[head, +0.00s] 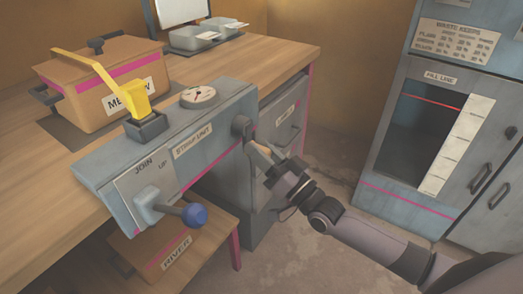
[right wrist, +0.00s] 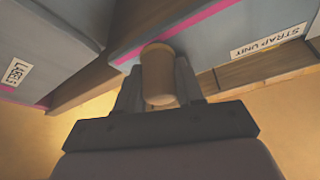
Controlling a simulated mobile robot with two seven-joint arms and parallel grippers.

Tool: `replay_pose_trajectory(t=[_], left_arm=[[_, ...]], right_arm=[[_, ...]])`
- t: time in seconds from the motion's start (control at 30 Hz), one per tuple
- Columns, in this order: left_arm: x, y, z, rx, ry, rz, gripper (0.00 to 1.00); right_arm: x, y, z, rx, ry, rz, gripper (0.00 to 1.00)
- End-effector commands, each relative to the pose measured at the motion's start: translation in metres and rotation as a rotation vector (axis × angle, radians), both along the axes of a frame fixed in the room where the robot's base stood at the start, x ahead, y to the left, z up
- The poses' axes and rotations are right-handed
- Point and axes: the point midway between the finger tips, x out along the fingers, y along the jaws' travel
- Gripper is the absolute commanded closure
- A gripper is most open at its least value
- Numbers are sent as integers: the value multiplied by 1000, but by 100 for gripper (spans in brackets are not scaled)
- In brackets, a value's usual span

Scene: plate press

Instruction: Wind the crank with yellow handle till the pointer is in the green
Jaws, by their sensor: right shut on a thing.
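The strap unit (head: 195,135) is a grey-blue box on the table edge. A crank hub (head: 241,126) sits at its right end, with a handle (head: 262,150) that looks tan or brown rather than clear yellow. My right gripper (head: 272,164) is shut on this handle. In the right wrist view the handle (right wrist: 158,75) stands between the fingers (right wrist: 158,92). A round dial (head: 199,95) lies on top of the unit; its pointer is too small to read against any green. My left gripper is not in view.
A lever with a blue knob (head: 193,215) sticks out of the JOIN panel (head: 143,187). A yellow strap (head: 95,70) runs over a tan box (head: 100,95). A cabinet (head: 400,170) stands at right, with open floor between.

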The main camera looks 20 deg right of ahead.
Motion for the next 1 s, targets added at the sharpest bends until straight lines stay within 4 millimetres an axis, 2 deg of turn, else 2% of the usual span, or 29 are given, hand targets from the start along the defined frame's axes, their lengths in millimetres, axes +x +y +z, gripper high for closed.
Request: replay_pose_trajectory(t=[0.37, 0.53, 1.0], left_arm=[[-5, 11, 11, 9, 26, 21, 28], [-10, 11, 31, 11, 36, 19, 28], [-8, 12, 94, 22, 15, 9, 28]], right_arm=[[-6, 7, 4, 122, 97, -1, 100], [-10, 12, 8, 238, 186, -1, 100], [-22, 28, 18, 580, 455, -2, 100]])
